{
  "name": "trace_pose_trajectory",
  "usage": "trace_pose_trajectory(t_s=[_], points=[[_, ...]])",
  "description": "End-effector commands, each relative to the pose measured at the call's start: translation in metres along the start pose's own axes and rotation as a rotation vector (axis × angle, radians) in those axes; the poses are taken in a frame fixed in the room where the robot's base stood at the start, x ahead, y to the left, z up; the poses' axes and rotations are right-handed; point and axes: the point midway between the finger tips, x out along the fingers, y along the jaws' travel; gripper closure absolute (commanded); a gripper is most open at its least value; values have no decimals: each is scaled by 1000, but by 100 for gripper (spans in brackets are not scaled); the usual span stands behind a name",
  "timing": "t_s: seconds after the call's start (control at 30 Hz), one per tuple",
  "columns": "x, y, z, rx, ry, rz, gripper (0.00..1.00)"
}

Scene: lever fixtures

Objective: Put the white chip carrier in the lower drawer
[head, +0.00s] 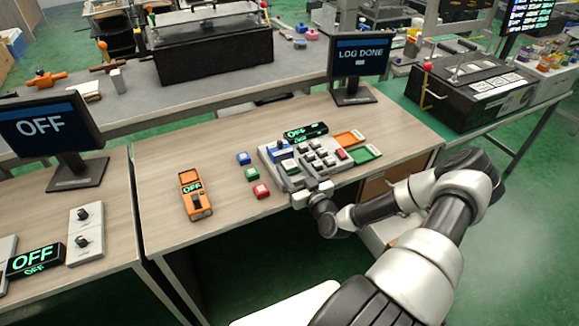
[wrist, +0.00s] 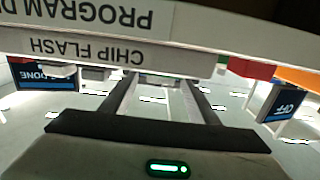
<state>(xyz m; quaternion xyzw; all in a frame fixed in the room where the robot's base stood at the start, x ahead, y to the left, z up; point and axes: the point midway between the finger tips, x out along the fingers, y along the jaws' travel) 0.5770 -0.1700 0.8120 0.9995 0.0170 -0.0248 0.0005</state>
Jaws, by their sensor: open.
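My gripper (head: 312,192) is open at the front edge of the grey chip-flashing machine (head: 322,160) on the wooden desk. In the wrist view its two fingers (wrist: 165,98) are spread, with nothing clearly held between them, just by the machine's "CHIP FLASH" front panel (wrist: 90,48). A small whitish piece (head: 290,165) sits at the machine's left part; I cannot tell whether it is the white chip carrier. Below the desk's right end is a wooden drawer front (head: 373,189). A pale drawer-like part (head: 378,236) shows lower down, partly hidden by my arm.
An orange handheld device (head: 195,195) reads OFF. Orange (head: 349,138) and green (head: 366,154) trays are at the machine's right. A monitor (head: 359,56) reads LOG DONE.

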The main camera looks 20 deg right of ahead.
Motion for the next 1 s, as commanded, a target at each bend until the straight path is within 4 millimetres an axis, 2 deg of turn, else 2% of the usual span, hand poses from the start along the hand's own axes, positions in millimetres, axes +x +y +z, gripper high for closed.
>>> trace_pose_trajectory(t_s=[0.1, 0.13, 0.4, 0.67, 0.77, 1.0], points=[[0, 0, 0, 0, 0, 0, 45], [0, 0, 0, 0, 0, 0, 49], [0, 0, 0, 0, 0, 0, 92], [-1, 0, -4, -1, 1, -1, 93], [-1, 0, -17, -3, 2, -2, 93], [-4, 0, -66, -3, 2, -2, 93]])
